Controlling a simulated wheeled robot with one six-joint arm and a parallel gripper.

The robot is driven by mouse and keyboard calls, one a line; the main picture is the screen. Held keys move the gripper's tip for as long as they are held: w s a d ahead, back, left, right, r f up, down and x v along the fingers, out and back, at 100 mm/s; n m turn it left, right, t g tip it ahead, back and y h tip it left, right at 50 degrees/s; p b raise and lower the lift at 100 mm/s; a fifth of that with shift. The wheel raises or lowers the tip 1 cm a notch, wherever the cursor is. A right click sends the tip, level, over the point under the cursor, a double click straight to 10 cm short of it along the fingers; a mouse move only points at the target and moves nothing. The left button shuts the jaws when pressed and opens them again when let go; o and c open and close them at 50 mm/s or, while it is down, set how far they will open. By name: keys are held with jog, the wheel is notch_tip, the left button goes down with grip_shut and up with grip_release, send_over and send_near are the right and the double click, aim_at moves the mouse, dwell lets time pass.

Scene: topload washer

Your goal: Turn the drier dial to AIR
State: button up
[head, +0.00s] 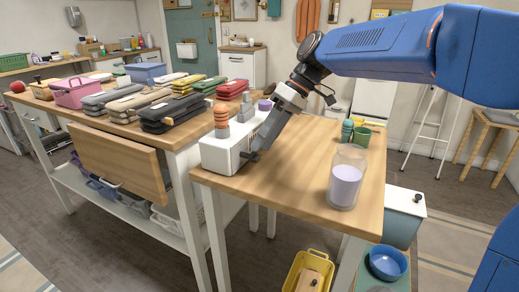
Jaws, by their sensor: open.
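A white box-shaped unit (215,156) stands at the left end of the front wooden table, with an orange ribbed piece (221,116) and small grey and purple pieces on or behind it. I cannot tell whether this is the drier. No dial or AIR marking can be made out. My gripper (252,153) is open and points down at the right side of the white unit. Its dark tips are close to that side; whether they touch cannot be told. The gripper hides part of the unit's right side and top.
A clear jar with pale lilac content (346,178) and green cups (360,135) stand on the front table (290,170). A second table to the left holds several stacked cases (170,112) and a pink basket (72,92). A yellow bin (305,270) is on the floor.

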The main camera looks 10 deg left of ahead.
jog(key=v, duration=1.3)
jog(key=shift+r, duration=0.4)
jog(key=shift+w+d, duration=0.1)
jog(key=shift+d, duration=0.05)
